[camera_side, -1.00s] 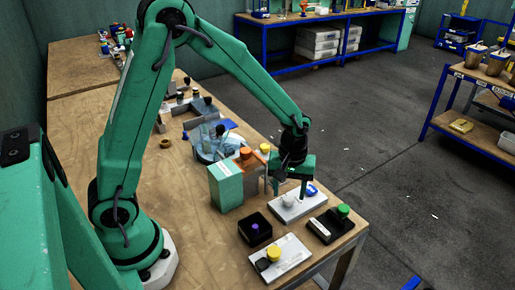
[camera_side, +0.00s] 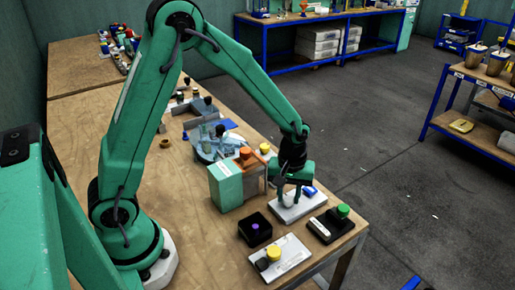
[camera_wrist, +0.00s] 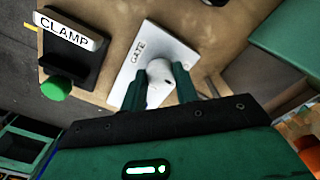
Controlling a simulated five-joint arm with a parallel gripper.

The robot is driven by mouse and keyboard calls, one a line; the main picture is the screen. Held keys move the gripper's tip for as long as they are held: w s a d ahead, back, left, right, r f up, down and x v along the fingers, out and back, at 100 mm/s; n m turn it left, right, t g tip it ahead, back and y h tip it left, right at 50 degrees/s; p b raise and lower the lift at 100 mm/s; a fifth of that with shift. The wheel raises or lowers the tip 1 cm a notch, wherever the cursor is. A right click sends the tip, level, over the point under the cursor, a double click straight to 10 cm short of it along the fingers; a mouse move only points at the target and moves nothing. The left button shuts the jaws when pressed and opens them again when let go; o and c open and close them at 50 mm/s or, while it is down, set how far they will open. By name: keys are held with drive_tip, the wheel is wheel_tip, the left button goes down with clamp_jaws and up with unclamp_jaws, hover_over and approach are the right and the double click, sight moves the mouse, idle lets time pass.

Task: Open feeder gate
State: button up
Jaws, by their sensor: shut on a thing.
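The feeder gate control is a white plate (camera_side: 299,210) near the table's front right edge. In the wrist view the plate (camera_wrist: 135,72) bears the label GATE and a round white knob (camera_wrist: 159,70). My gripper (camera_side: 290,203) is down at the plate. In the wrist view my gripper's (camera_wrist: 159,75) two dark green fingers stand on either side of the knob, closed on it. In the side view the fingers hide most of the knob. A blue part (camera_side: 308,190) shows at the plate's far end.
A black CLAMP unit (camera_side: 323,228) with a green button (camera_side: 343,211) stands right of the plate. A black box with a purple knob (camera_side: 255,226) and a white plate with a yellow button (camera_side: 273,253) are in front. A teal box (camera_side: 225,187) stands close on the left.

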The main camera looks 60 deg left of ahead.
drive_tip(key=shift+m, duration=0.4)
drive_tip(key=m, duration=1.2)
drive_tip(key=shift+m, duration=0.3)
drive_tip(key=m, duration=0.4)
drive_tip(key=shift+r+m, duration=0.1)
drive_tip(key=shift+m, duration=0.2)
drive_tip(key=o, duration=1)
drive_tip(key=shift+r, duration=0.1)
